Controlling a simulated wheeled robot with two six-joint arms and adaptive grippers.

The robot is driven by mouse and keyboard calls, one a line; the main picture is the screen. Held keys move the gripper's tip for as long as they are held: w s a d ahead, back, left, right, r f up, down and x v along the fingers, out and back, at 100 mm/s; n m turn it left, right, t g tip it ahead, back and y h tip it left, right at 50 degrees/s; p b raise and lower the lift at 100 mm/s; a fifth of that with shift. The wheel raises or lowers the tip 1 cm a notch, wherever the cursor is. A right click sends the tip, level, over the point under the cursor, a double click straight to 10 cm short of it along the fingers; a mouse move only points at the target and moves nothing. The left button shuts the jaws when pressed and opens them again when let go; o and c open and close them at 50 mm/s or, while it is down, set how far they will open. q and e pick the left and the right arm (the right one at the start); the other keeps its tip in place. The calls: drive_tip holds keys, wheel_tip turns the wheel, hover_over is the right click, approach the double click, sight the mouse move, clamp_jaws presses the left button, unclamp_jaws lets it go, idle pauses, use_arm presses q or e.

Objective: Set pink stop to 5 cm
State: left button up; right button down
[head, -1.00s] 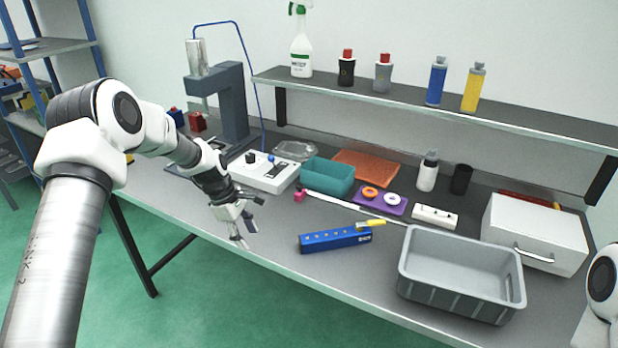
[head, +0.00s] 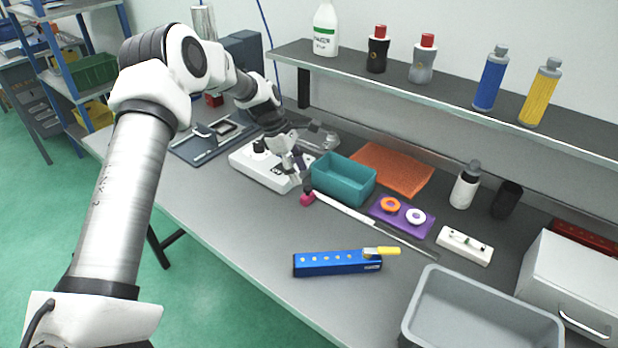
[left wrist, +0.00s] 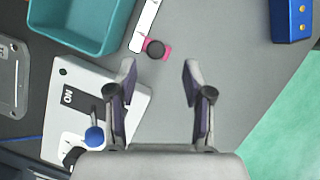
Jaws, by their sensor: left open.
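The pink stop (head: 307,199) sits at the near left end of a long white and grey rule (head: 345,209) on the bench. In the left wrist view the pink stop (left wrist: 167,53) shows beside a round black knob (left wrist: 155,48), at the end of the white strip. My left gripper (head: 303,180) is open and empty, close to the stop in the head view. In the left wrist view its two fingers (left wrist: 158,72) are spread, with the stop just beyond the tips and roughly in line with the gap. Scale marks are too small to read. My right gripper is not in view.
A teal bin (head: 343,181) stands behind the rule, and a white control box (head: 262,166) lies left of the stop. A purple tray with rings (head: 400,214), a blue block (head: 337,264) and a grey crate (head: 480,318) lie to the right.

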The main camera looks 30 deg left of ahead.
sight(307, 188)
use_arm(q)
drive_tip(key=x, duration=0.2)
drive_tip(key=w+x, duration=0.1)
drive_tip(key=x, duration=0.2)
drive_tip(key=shift+a+f, duration=0.15)
drive_tip(key=shift+f, duration=0.1)
drive_tip(key=shift+s+r, duration=0.25)
drive_tip(key=shift+s, duration=0.05)
clamp_jaws()
drive_tip(key=shift+s+d+f+p, duration=0.15)
drive_tip(key=shift+d+p, duration=0.1)
drive_tip(key=shift+d, duration=1.1)
drive_tip(key=shift+s+d+r+p, duration=0.1)
drive_tip(key=shift+s+d+p, duration=0.1)
drive_tip(key=shift+d, duration=1.1)
unclamp_jaws()
drive_tip(key=shift+a, duration=0.1)
drive_tip(key=shift+w+a+f, duration=0.15)
drive_tip(key=shift+w, duration=0.05)
drive_tip(key=v, duration=1.2)
